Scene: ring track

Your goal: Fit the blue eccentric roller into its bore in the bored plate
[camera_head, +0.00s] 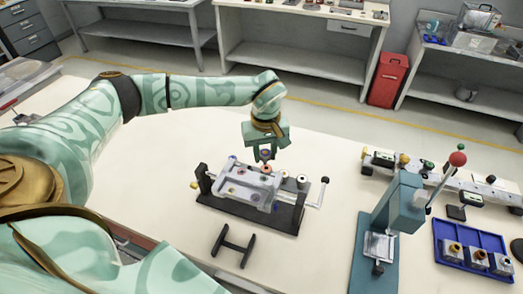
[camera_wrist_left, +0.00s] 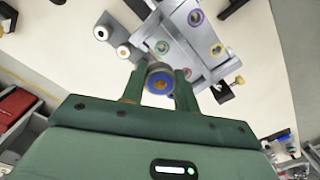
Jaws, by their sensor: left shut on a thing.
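The blue eccentric roller (camera_wrist_left: 160,82) has a blue rim and an orange centre. It sits between the fingertips of my left gripper (camera_wrist_left: 158,88), which is shut on it. The bored plate (camera_wrist_left: 179,25) is a grey block with several bores ringed in different colours, beyond the fingertips in the left wrist view. In the head view the plate (camera_head: 232,184) lies in a dark vise-like fixture. My left gripper (camera_head: 266,156) points down over the plate's far right side there. The roller's lower end and its gap to the plate are hard to make out. My right gripper is not in view.
White-topped rollers (camera_head: 302,179) stand by the fixture's right side, near its crank handle (camera_head: 323,192). A black H-shaped stand (camera_head: 233,245) lies in front. A teal lever press (camera_head: 393,215) and a blue tray (camera_head: 471,245) stand at right. The table's left front is clear.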

